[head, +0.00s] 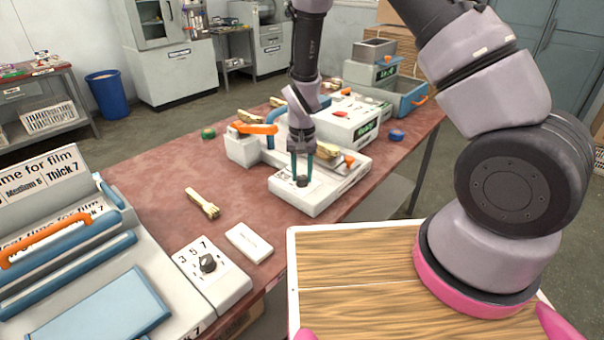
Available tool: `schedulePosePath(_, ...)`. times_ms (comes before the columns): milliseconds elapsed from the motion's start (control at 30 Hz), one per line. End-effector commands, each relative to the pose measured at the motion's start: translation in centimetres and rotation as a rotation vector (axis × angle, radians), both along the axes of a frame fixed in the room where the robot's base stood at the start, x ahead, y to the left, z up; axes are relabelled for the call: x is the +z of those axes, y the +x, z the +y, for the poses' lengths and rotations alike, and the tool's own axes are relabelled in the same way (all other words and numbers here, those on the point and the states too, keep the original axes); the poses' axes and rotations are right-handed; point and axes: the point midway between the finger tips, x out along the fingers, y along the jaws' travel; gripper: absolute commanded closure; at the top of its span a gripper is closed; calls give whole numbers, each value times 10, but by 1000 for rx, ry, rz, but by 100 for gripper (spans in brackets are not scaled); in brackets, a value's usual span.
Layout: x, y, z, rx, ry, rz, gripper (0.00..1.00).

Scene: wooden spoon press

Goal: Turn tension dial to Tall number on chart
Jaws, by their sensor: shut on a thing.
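My gripper (302,176) points down at the front panel of a white and grey machine in the middle of the table. Its greenish fingers are closed on a small dark dial (302,182) on that panel. The fingers partly hide the dial, and the marks around it are too small to read. The machine (325,197) has an orange handle (256,128) and a blue bar behind my gripper. I cannot make out a chart with a Tall number.
At the left, a film machine with the chart (45,172) "Medium 5, Thick 7" has its own black dial (207,262) marked 3 5 7. A wooden brush-like piece (204,203) and a white block (249,241) lie on the reddish table (150,190). More machines stand behind.

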Motion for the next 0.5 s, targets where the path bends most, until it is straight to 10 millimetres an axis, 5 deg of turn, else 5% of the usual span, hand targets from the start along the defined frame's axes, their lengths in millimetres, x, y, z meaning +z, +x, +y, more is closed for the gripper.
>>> schedulePosePath(500, 0, 0, 0, -431, 0, -2, 100)
